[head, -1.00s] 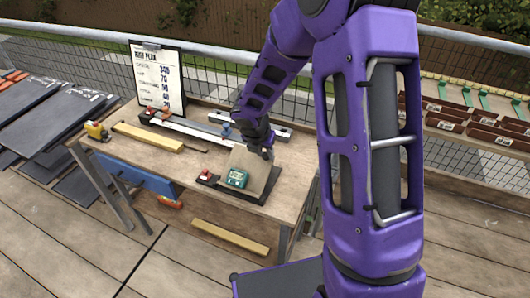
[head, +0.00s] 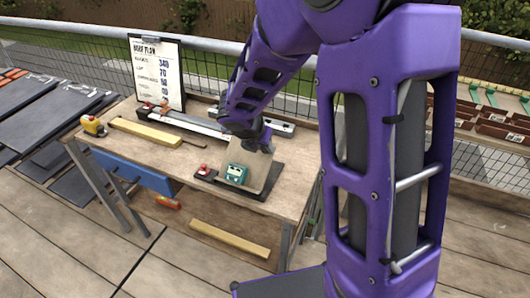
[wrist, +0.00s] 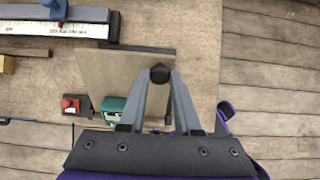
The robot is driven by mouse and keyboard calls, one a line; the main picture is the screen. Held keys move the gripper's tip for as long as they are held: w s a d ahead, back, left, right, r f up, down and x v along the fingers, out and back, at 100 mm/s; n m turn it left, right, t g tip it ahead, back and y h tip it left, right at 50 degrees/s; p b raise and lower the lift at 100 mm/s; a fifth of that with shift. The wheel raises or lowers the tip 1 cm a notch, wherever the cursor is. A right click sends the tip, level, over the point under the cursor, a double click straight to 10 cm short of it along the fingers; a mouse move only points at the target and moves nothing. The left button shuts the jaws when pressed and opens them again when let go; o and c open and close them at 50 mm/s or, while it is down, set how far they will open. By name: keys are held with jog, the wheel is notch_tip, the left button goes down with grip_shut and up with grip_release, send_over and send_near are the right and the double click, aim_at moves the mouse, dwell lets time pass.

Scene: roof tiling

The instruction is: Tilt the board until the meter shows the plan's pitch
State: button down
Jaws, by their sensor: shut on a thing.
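The tilting board (head: 256,165) is a tan panel on a dark base (head: 270,188) at the right end of the workbench. It stands tilted up from the base, and it also shows in the wrist view (wrist: 105,72). A teal meter (head: 236,174) sits at its lower left, also in the wrist view (wrist: 113,107); its reading is too small to make out. My gripper (head: 264,145) is at the board's upper edge, and in the wrist view its fingers close on a black knob (wrist: 159,73). The plan (head: 158,72) stands on a clipboard at the back; its pitch line is not clearly legible.
A red-topped part (head: 203,170) sits left of the meter. A long metal rail (head: 190,122), a yellow wooden strip (head: 146,135) and a yellow tape measure (head: 93,125) lie on the workbench (head: 150,165). Dark slates (head: 50,115) lie to the left.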

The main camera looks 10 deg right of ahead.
jog(key=c, duration=0.6)
grip_release()
jog(key=shift+s+a+r+p, duration=0.15)
jog(key=shift+s+r+p, duration=0.05)
jog(key=shift+r+p, duration=0.35)
jog(key=p+v, duration=0.6)
jog(key=v, duration=1)
jog(key=shift+s+a, duration=0.15)
jog(key=shift+s, duration=0.05)
jog(key=shift+w, duration=0.1)
